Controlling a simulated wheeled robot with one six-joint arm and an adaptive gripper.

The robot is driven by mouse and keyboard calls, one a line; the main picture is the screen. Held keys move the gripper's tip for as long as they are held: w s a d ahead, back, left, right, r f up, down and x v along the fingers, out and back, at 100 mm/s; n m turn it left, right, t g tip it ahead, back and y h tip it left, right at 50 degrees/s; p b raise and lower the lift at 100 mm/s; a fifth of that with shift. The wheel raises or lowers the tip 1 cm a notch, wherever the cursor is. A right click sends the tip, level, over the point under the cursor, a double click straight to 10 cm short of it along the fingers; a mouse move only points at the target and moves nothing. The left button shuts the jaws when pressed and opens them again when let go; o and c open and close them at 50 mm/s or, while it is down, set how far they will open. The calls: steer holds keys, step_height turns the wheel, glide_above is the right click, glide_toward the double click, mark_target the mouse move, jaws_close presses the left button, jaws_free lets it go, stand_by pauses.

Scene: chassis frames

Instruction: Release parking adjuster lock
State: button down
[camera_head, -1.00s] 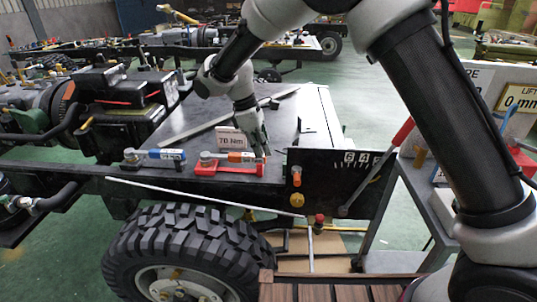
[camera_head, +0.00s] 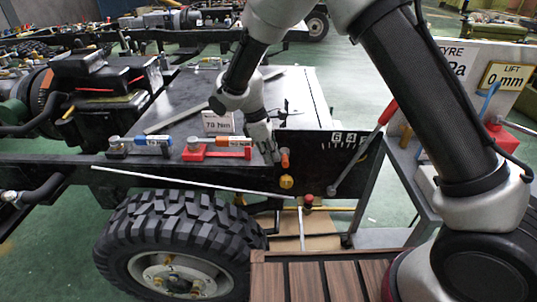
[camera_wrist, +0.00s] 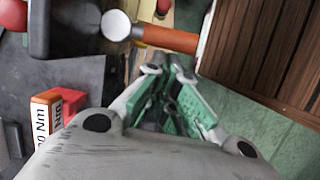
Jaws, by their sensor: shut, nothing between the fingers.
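My gripper (camera_head: 271,157) points down at the near right corner of the dark chassis deck, just left of an orange cylinder (camera_head: 284,158) on the black scale panel (camera_head: 345,150). A yellow knob (camera_head: 286,182) sits below that cylinder, and a red knob (camera_head: 308,201) lower right. No label shows which part is the parking adjuster lock. In the wrist view my gripper (camera_wrist: 168,66) is shut and empty. An orange cylinder with a pale round end (camera_wrist: 165,37) lies just beyond the fingertips, seemingly apart from them.
A red-handled lever (camera_head: 388,112) leans at the panel's right. Red and blue torque tools (camera_head: 215,152) and a 70 Nm sign (camera_head: 219,122) stand on the deck. A large tyre (camera_head: 180,245) is below, with a slatted wooden surface (camera_head: 318,278) at the front.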

mark_target(287, 161)
steer(key=shift+s+d+n, duration=0.3)
steer(key=shift+d+n, duration=0.05)
steer(key=shift+n, duration=0.45)
steer(key=d+n, duration=0.1)
steer(key=n, duration=0.1)
steer(key=s+d+n+t, duration=0.1)
steer(key=n, duration=0.1)
steer(key=shift+d+t, duration=0.3)
steer(key=n, duration=0.1)
steer(key=d+n, duration=0.1)
steer(key=shift+s+d+n+t+y, duration=0.15)
steer(key=shift+d+n+t+y, duration=0.15)
steer(key=shift+n, duration=0.1)
steer(key=n, duration=0.1)
steer(key=d+n, duration=0.1)
steer(key=d, duration=0.1)
steer(key=shift+w+n+t+y, duration=0.25)
steer(key=shift+n+t+y, duration=0.05)
steer(key=shift+n, duration=0.1)
steer(key=shift+d, duration=0.25)
